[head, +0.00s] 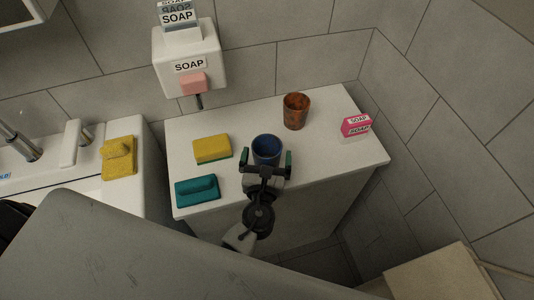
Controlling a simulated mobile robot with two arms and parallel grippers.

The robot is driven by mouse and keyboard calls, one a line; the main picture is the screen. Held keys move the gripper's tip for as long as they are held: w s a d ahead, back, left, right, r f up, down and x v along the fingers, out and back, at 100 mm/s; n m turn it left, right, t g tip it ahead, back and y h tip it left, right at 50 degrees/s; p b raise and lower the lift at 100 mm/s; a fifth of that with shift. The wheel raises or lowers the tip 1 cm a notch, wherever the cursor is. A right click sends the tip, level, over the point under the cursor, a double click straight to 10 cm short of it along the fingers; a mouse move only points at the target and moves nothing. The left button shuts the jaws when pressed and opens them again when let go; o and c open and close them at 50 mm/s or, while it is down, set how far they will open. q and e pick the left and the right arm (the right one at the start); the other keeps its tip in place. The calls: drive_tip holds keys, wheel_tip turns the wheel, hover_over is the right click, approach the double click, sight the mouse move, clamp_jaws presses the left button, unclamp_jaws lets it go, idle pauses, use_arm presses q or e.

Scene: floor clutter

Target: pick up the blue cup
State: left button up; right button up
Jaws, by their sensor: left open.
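The blue cup (267,147) stands upright on the white cabinet top near its front edge. My left gripper (266,157) is open, with one finger at each side of the cup's near side. Its dark body covers the cup's lower front, so I cannot tell whether the fingers touch the cup. My right gripper is not in view.
A rusty brown cup (296,111) stands behind the blue cup. A yellow sponge (212,149) and a teal sponge (198,191) lie to the left. A pink soap box (355,126) is at the right. A sink (60,190) adjoins at the left.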

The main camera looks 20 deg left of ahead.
use_arm(q)
drive_tip(key=shift+w+a, duration=0.1)
drive_tip(key=shift+w, duration=0.5)
drive_tip(key=c, duration=0.9)
